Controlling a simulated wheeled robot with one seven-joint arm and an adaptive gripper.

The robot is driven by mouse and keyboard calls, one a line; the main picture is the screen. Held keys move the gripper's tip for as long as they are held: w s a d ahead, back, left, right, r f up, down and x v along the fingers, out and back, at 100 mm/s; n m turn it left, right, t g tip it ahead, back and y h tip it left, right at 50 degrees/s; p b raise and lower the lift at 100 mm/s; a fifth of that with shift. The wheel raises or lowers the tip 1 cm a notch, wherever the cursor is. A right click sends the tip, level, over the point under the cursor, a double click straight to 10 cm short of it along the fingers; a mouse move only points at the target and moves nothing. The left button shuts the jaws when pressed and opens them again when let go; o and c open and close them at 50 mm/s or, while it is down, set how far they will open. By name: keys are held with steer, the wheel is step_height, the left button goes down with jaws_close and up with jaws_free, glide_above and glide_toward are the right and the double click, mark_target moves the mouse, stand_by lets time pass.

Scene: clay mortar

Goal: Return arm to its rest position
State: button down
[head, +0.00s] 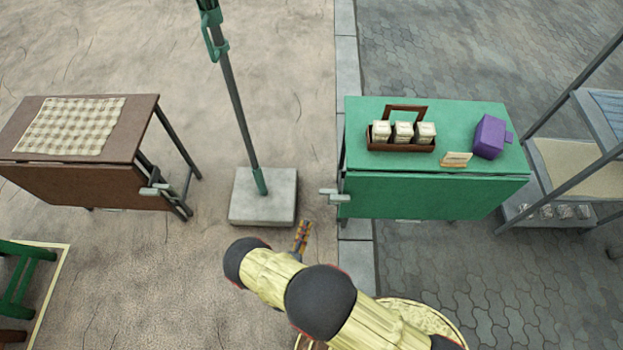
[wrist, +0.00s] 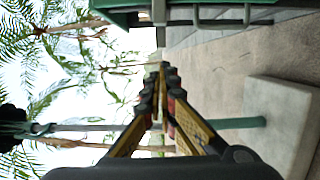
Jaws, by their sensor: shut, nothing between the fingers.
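My arm reaches up from the bottom of the head view, yellow with dark joints. My gripper (head: 303,227) is at its far end, small in that view, over the paved ground in front of the pole's base. In the wrist view my gripper (wrist: 161,72) shows its two yellow and dark fingers meeting at the tips. It is shut and holds nothing. It touches no table in either view.
A green table (head: 430,196) stands right, bearing a brown carrier (head: 404,146) with white containers, a purple box (head: 488,136) and a small card (head: 456,159). A pole with a square concrete base (head: 240,206) stands ahead. A brown table (head: 80,187) is left, a shelf rack (head: 565,165) far right.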

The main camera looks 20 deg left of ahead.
steer(key=s+d+f+n+g+h, duration=0.15)
steer(key=d+n+h, duration=0.3)
steer(key=d, duration=0.65)
steer(key=s+d+r+m+g+h, duration=0.35)
steer(key=r+g+h, duration=0.25)
steer(key=r, duration=0.2)
steer(key=s+d+r+m+g+y, duration=0.2)
steer(key=r+m+g, duration=0.2)
steer(key=r, duration=0.6)
steer(key=s+d+r+m+g+y, duration=0.1)
steer(key=d+r+m+g+y, duration=0.2)
steer(key=r, duration=0.8)
steer(key=s+r+m+g+y, duration=0.2)
steer(key=r+m+g, duration=0.25)
steer(key=r, duration=0.55)
steer(key=d+r+m+t+y, duration=0.2)
steer(key=d+r, duration=0.4)
steer(key=r, duration=0.4)
steer(key=d+r+m+t+y, duration=0.2)
steer(key=d+r+m+t, duration=0.2)
steer(key=d+r, duration=0.3)
step_height(320, 180, up, 4)
steer(key=shift+s+d+r+m+t, duration=0.3)
steer(key=shift+s+m, duration=0.15)
steer(key=shift+m, duration=0.2)
